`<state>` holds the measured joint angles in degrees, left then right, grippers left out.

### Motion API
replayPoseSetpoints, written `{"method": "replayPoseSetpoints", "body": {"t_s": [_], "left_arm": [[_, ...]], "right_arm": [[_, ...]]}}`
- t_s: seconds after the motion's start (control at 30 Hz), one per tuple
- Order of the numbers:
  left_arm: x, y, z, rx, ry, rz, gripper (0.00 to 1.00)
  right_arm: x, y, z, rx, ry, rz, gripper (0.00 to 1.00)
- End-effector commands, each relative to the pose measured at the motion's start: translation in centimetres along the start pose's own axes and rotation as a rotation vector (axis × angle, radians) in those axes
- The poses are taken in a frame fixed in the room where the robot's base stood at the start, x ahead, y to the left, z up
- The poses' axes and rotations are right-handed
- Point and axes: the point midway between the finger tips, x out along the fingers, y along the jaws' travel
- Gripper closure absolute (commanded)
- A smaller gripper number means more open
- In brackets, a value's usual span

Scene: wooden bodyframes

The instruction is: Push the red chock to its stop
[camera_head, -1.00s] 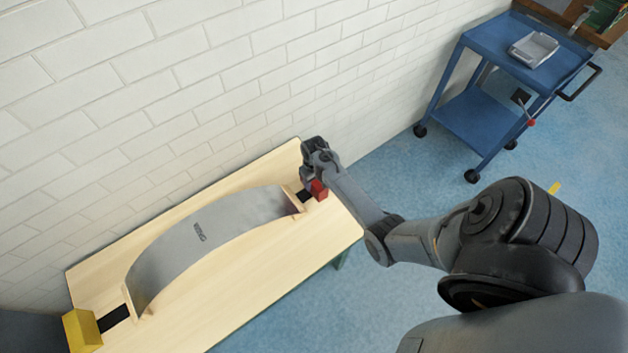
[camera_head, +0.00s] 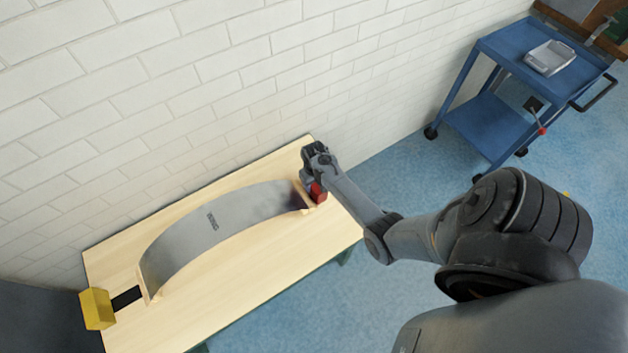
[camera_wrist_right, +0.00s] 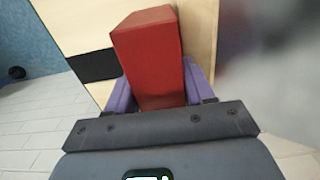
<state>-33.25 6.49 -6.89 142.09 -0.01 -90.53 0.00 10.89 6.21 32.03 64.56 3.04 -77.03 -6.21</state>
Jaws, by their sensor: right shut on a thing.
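The red chock (camera_head: 319,193) is at the right end of the wooden table (camera_head: 262,250), close against the wooden end piece (camera_head: 304,193) of the curved grey panel (camera_head: 225,222). The head view is too small to tell whether they touch. My right gripper (camera_head: 313,184) is shut on the chock. In the right wrist view the red chock (camera_wrist_right: 150,55) stands between the two purple fingers of my right gripper (camera_wrist_right: 160,88). A black strip (camera_wrist_right: 92,66) runs left from the chock there. My left gripper is out of view.
A yellow block (camera_head: 97,309) sits at the table's left end, by a black strip (camera_head: 126,298). A white brick wall (camera_head: 200,90) runs along the back. A blue trolley (camera_head: 500,120) with a grey tray (camera_head: 549,58) stands at the right, apart from the table.

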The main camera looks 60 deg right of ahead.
Motion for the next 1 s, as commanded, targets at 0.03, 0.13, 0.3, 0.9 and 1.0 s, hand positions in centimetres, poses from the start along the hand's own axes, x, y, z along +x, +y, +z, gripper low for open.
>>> {"method": "replayPoseSetpoints", "body": {"t_s": [0.03, 0.13, 0.3, 0.9, 1.0], "left_arm": [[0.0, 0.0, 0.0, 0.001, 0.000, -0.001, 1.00], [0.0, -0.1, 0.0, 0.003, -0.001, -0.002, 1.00], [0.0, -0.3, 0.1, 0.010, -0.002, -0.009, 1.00], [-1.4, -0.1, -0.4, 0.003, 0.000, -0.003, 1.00], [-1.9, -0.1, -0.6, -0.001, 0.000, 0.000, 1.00]], "right_arm": [[-0.1, -0.5, -0.1, -0.008, 0.000, -0.005, 1.00], [-0.1, -0.5, -0.1, -0.008, 0.000, -0.005, 0.32], [-0.1, -0.4, -0.1, -0.006, 0.000, -0.004, 0.27], [-4.1, -0.2, -0.1, -0.005, 0.002, -0.002, 0.27], [-5.9, -0.2, -0.1, -0.005, 0.003, -0.002, 0.27]]}}
